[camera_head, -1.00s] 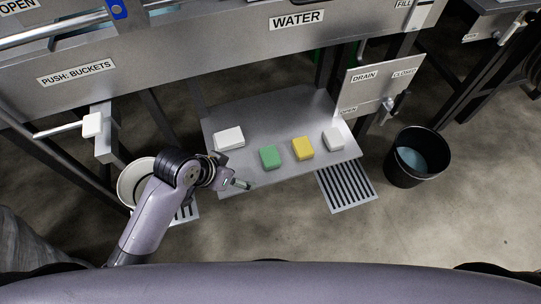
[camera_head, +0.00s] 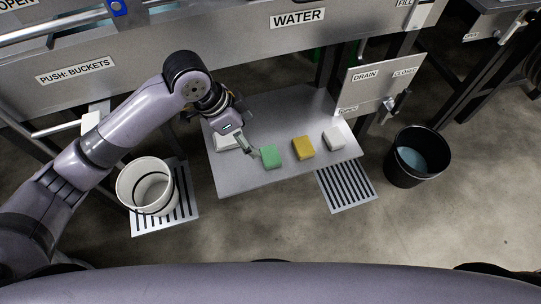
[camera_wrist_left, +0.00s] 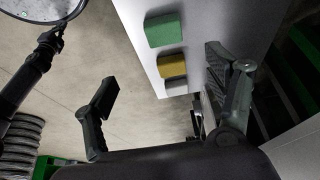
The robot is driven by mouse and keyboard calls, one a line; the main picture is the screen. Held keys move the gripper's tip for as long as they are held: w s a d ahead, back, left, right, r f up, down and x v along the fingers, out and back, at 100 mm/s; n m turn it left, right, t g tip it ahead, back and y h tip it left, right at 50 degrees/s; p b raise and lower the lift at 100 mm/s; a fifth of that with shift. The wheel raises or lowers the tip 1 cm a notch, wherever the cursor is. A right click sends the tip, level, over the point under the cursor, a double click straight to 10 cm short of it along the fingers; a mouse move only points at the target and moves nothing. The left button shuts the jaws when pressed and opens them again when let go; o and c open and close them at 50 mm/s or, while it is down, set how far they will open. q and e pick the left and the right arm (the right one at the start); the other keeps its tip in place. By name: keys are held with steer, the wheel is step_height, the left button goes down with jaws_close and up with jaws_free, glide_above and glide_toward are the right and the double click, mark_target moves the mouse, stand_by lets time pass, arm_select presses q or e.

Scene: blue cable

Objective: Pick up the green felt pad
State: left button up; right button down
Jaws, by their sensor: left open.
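The green felt pad (camera_head: 270,156) lies on the grey metal shelf (camera_head: 235,180), between a white block and a yellow block. My left gripper (camera_head: 254,150) is over the shelf, close to the left side of the green pad. In the left wrist view my left gripper (camera_wrist_left: 165,85) has its two fingers spread wide with nothing between them. There the green pad (camera_wrist_left: 164,30) shows beyond the fingertips, near the shelf's edge. I cannot tell whether a finger touches the pad. My right gripper is not in view.
A yellow block (camera_head: 303,148) and a white block (camera_head: 333,139) lie to the right of the green pad. Another white block (camera_head: 226,142) is partly hidden by my gripper. A white bucket (camera_head: 146,186) and a black bucket (camera_head: 417,157) stand on either side. A panel labelled DRAIN (camera_head: 376,83) rises at the right.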

arm_select(q)
glide_above(270, 154)
steer(key=s+a, duration=0.2)
steer(key=f, duration=0.8)
steer(key=shift+w+f, duration=0.15)
steer(key=shift+w, duration=0.05)
steer(key=shift+w+b+x, duration=0.15)
steer(key=shift+b+x, duration=0.1)
steer(key=shift+x, duration=1.1)
steer(key=shift+w+b+x, duration=0.2)
steer(key=shift+x, duration=1.15)
steer(key=shift+a, duration=0.15)
steer(key=shift+c, duration=0.2)
steer(key=c, duration=0.9)
